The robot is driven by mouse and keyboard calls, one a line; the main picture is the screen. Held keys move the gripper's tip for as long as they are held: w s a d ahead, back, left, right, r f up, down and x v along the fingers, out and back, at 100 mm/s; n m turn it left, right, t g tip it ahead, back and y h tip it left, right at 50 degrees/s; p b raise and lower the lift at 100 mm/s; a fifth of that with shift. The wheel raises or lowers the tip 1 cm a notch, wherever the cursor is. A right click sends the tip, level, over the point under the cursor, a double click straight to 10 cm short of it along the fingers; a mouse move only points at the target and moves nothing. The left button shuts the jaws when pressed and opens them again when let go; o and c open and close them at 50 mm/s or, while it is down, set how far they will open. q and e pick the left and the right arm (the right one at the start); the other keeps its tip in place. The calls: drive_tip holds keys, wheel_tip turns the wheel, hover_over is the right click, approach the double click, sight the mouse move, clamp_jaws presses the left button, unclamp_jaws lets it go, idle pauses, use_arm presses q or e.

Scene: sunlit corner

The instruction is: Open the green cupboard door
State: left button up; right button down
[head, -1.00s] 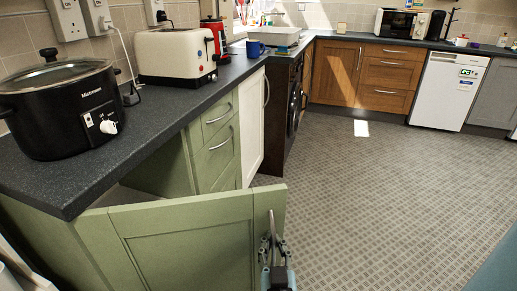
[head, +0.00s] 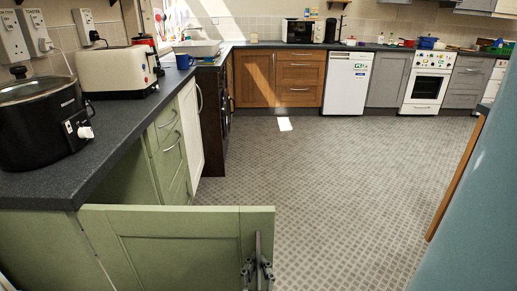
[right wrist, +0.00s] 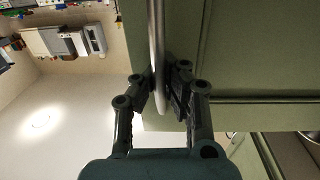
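The green cupboard door (head: 180,250) stands swung well out from the counter's near end, with the dark cupboard opening (head: 118,185) showing behind it. Its upright metal bar handle (head: 257,248) is near the free edge. The handle also shows in the right wrist view (right wrist: 157,45), with the green door (right wrist: 250,60) beside it. My right gripper (head: 258,274) is at the handle. In the right wrist view, its fingers (right wrist: 163,88) are closed in on both sides of the bar near its end. My left gripper is out of view.
The dark worktop (head: 130,110) carries a slow cooker (head: 40,122), a cream toaster (head: 118,72) and a blue mug (head: 183,61). Green drawers (head: 166,145) stand beyond the opening. The patterned floor (head: 320,190) right of the door is clear. A blue surface (head: 455,200) fills the right edge.

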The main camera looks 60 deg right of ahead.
sight(259, 224)
idle(0.3)
drive_tip(key=c, duration=1.3)
unclamp_jaws()
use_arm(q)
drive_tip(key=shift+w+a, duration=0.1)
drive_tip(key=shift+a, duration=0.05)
use_arm(e)
wheel_tip(259, 224, up, 10)
drive_tip(key=shift+a, duration=0.1)
